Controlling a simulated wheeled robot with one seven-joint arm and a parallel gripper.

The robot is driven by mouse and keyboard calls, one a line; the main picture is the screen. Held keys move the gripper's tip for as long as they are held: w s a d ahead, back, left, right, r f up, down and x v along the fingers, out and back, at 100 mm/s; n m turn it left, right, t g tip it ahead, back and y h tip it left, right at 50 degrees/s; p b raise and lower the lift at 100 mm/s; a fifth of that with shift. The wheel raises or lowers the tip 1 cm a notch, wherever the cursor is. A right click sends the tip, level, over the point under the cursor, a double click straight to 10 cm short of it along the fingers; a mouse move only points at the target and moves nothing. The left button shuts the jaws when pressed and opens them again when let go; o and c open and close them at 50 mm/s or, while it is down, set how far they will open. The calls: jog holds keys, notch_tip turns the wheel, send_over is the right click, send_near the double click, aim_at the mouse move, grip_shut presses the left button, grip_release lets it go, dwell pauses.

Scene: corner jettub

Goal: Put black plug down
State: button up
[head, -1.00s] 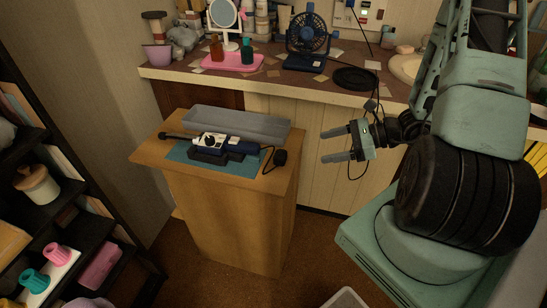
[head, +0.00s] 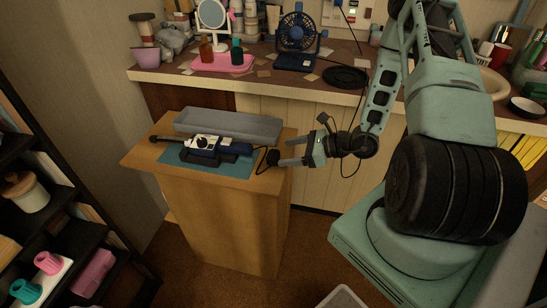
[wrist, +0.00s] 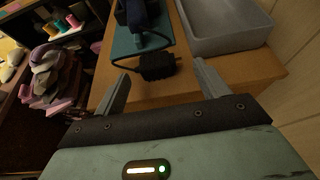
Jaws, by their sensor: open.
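The black plug (head: 273,157) lies at the right end of the wooden stand's top (head: 142,158), its cord running left to a dark blue and white device on a teal mat (head: 238,168). In the wrist view the plug (wrist: 157,67) sits between and slightly beyond my fingertips, near the stand's edge. My gripper (head: 284,151) is open and empty, pointing left at the plug from the stand's right side. I cannot tell whether a finger touches the plug.
A grey tray (head: 230,126) lies along the back of the stand, close to one finger in the wrist view. Behind is a counter with a fan (head: 297,35), a pink tray (head: 222,64) and a black disc (head: 345,77). A dark shelf (head: 70,225) stands left.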

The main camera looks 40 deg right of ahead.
aim_at(277, 154)
jog(key=x, duration=0.5)
jog(key=shift+a, duration=0.2)
jog(key=shift+c, duration=0.3)
jog(key=shift+s, duration=0.1)
jog(key=c, duration=1.1)
jog(key=shift+r, duration=0.15)
